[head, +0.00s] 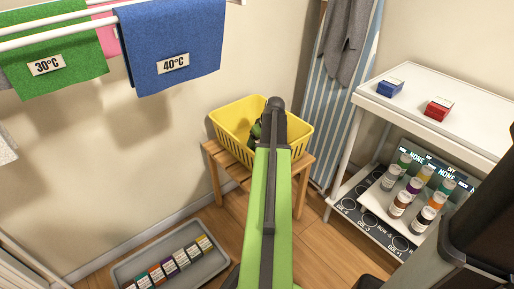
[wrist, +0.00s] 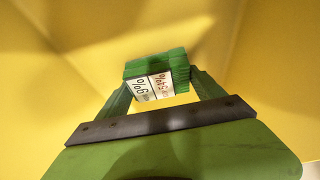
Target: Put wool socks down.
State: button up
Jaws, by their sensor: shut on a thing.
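In the wrist view a small green block (wrist: 155,72) with white labels bearing percent figures sits between the fingertips of my gripper (wrist: 160,84). It is the only thing in my grip, so I take it as the wool socks, though it looks like a block. My gripper is shut on it. Yellow walls of a basket (wrist: 60,75) surround it. In the head view the yellow basket (head: 300,136) stands on a wooden bench, and my gripper (head: 257,131) reaches inside it. My arm hides part of the basket. I cannot tell whether the block touches the bottom.
The wooden bench (head: 212,157) is against the wall. A grey tray (head: 213,262) with several small boxes lies on the floor. A white shelf unit (head: 455,95) at right carries boxes and jars. Green and blue cloths (head: 170,45) hang upper left; a striped ironing board (head: 340,110) stands behind.

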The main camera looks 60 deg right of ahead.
jog(key=shift+f, duration=0.1)
jog(key=o, duration=1.4)
jog(key=shift+c, duration=0.2)
jog(key=p+v, duration=1.1)
jog(key=v, duration=0.1)
jog(key=shift+r, duration=0.25)
